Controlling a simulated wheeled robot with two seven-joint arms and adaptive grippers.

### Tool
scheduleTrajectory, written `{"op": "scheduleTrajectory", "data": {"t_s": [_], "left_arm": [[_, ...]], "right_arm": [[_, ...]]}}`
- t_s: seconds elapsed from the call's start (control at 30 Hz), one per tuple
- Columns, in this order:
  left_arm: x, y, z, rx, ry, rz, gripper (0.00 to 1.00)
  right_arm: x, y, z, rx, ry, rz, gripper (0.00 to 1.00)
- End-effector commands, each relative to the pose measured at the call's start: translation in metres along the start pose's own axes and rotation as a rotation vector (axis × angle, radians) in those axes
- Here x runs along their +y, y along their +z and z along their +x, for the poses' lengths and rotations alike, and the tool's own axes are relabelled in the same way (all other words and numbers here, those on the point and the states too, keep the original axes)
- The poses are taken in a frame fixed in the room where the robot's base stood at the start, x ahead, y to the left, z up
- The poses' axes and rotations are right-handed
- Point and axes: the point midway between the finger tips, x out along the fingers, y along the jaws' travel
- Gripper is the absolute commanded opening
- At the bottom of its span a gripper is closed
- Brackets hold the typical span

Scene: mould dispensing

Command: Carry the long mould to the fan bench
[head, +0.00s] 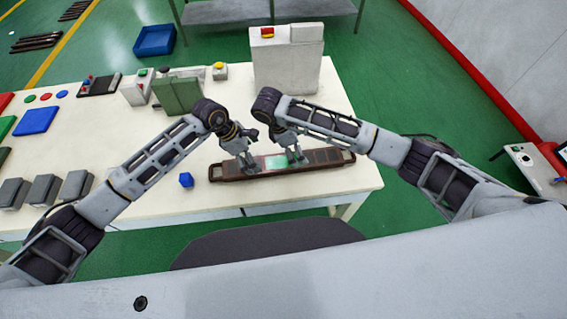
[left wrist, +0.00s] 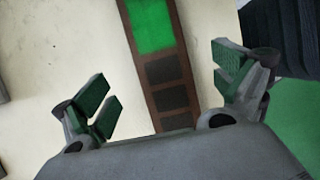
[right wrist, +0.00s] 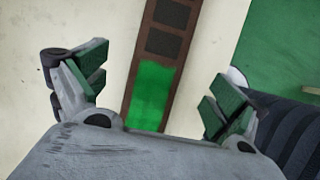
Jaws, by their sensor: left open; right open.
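The long mould (head: 322,158) is a narrow dark brown bar with a row of cells, a bright green section in its middle and a loop handle at each end. It lies on the cream table near its front edge. My left gripper (head: 248,166) is open above the mould, left of the green section. The mould passes between its fingers in the left wrist view (left wrist: 168,85). My right gripper (head: 292,156) is open above the mould at the green section's right side. The mould also passes between its fingers in the right wrist view (right wrist: 155,75). Neither gripper visibly grips it.
Grey blocks (head: 44,190) line the table's left front. A white box with a red button (head: 286,60) stands behind the mould, and a green device (head: 178,92) stands left of it. A grey bench (head: 240,12) is at the back.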

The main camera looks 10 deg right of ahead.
Motion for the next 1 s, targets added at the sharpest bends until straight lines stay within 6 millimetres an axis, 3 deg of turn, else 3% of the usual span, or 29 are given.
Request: {"op": "scheduleTrajectory", "data": {"t_s": [0.5,1.0], "left_arm": [[-0.001,0.001,0.057,-0.001,-0.001,0.001,0.96],[0.000,0.000,0.066,0.000,0.000,0.001,0.96]], "right_arm": [[-0.001,0.000,0.057,-0.001,-0.001,0.000,0.96],[0.000,0.000,0.066,0.000,0.000,0.000,0.96]]}}
